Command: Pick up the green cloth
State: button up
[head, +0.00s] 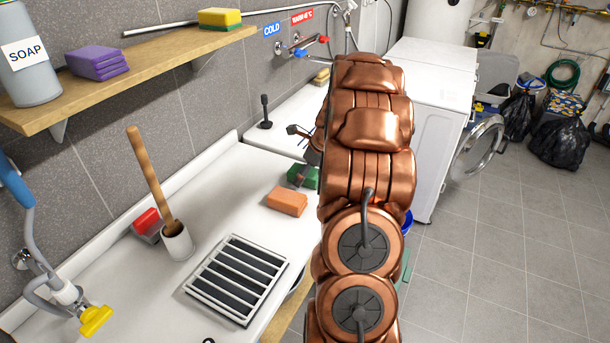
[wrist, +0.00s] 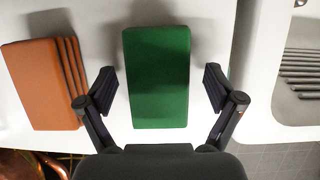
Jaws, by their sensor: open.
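The green cloth (wrist: 157,77) is a folded rectangular block lying on the white counter. In the wrist view it sits upright in the picture between the two fingers of my gripper (wrist: 159,90), with a gap on each side. My gripper is open and empty. In the head view the green cloth (head: 303,176) lies behind the orange cloth, partly hidden by my gripper (head: 300,172) and arm.
A folded orange cloth (wrist: 42,84) lies just left of the green one; it also shows in the head view (head: 287,201). A white sink (head: 285,122) adjoins on the far side. A metal grate (head: 237,278) and a wooden-handled brush (head: 153,182) stand nearer on the counter.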

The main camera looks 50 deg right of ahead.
dwell(0.3)
jog(key=c, duration=1.1)
jog(key=shift+b, duration=0.45)
jog(key=shift+c, duration=0.2)
notch_tip(320, 180, up, 4)
jog(key=shift+f+b, duration=0.15)
jog(key=shift+b, duration=0.45)
jog(key=shift+s, duration=0.8)
jog(key=s+a+r+b, duration=0.1)
jog(key=s+b, duration=0.2)
jog(key=s, duration=1.1)
jog(key=shift+s+r+b, duration=0.25)
jog(key=shift+r+b, duration=0.1)
jog(key=shift+b, duration=0.05)
